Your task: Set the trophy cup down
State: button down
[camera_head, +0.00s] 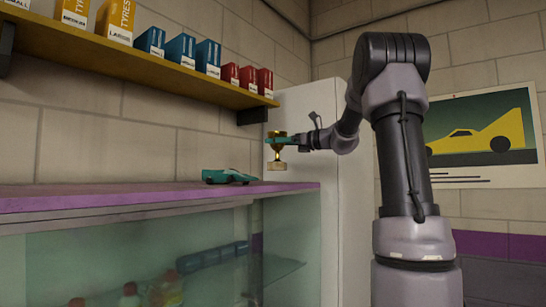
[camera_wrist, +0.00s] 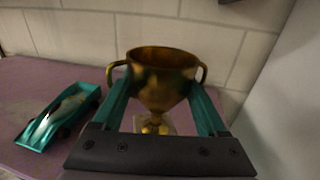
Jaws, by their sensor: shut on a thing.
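The trophy cup (camera_head: 277,147) is gold with two handles and a pale base. My gripper (camera_head: 289,143) is shut on it, with the teal fingers on either side of the bowl. In the head view the cup is upright near the right end of the purple counter top (camera_head: 110,195). In the wrist view the cup (camera_wrist: 162,75) fills the middle between the fingers (camera_wrist: 160,105), and its base is partly hidden behind the gripper. I cannot tell for certain whether the base touches the counter.
A teal toy car (camera_head: 228,177) sits on the counter left of the cup, also in the wrist view (camera_wrist: 58,116). A shelf (camera_head: 150,83) with several boxes hangs above. The glass case (camera_head: 150,260) is below. A white cabinet (camera_head: 345,200) stands to the right.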

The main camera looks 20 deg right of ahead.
aim_at(278, 154)
jog(key=shift+f, duration=2)
grip_release()
jog(key=shift+f, duration=0.15)
jog(key=shift+s+d, duration=0.2)
jog(key=shift+d, duration=0.05)
jog(key=v, duration=1.1)
jog(key=shift+s, duration=0.15)
jog(key=shift+d, duration=0.15)
